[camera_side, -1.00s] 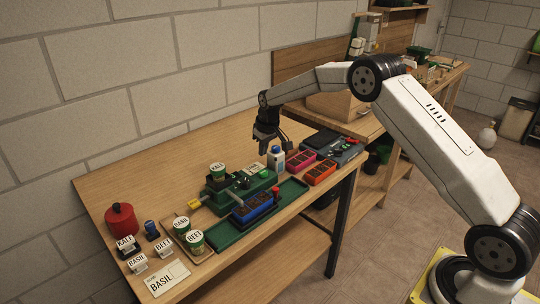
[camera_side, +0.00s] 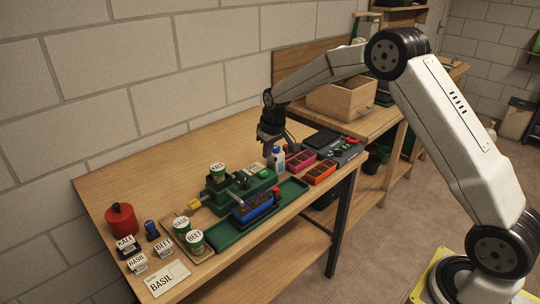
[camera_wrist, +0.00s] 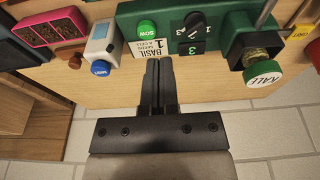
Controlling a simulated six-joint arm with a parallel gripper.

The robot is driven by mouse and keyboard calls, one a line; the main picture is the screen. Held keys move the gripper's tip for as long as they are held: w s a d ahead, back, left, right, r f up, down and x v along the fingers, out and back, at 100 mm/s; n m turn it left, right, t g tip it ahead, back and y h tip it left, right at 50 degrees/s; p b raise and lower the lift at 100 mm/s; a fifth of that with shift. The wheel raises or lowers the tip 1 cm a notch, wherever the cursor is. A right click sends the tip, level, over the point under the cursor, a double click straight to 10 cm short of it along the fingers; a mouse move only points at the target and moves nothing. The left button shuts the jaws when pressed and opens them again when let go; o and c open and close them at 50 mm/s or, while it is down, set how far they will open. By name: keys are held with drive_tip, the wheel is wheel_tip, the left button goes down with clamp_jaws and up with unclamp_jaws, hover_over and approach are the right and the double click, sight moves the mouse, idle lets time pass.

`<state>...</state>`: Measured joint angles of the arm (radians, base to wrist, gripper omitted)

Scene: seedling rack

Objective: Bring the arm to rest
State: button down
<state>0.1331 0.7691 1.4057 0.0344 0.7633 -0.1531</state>
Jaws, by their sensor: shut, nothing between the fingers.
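My gripper (camera_side: 269,142) points down above the bench, behind the white bottle and the green seeding machine (camera_side: 215,200). In the wrist view my gripper (camera_wrist: 159,64) has its two dark fingers together, with nothing between them. The fingertips lie just below the basil card (camera_wrist: 150,48) in that picture. Beside the card are the machine's green button (camera_wrist: 147,28) and black dial (camera_wrist: 194,32). The white bottle (camera_wrist: 101,45) with a blue button is left of the fingers.
The kale can (camera_side: 217,170) stands on the machine. A blue cell tray (camera_side: 252,207) sits on the green rail. Pink (camera_side: 301,157) and orange (camera_side: 320,172) trays lie to the right. Basil and beet cans and a red pot (camera_side: 121,220) stand at left. Bare bench top lies behind.

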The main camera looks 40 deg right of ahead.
drive_tip(key=s+a, duration=0.3)
drive_tip(key=s, duration=1.1)
drive_tip(key=s+a+r, duration=0.1)
drive_tip(key=s+a, duration=0.3)
drive_tip(key=s, duration=1.1)
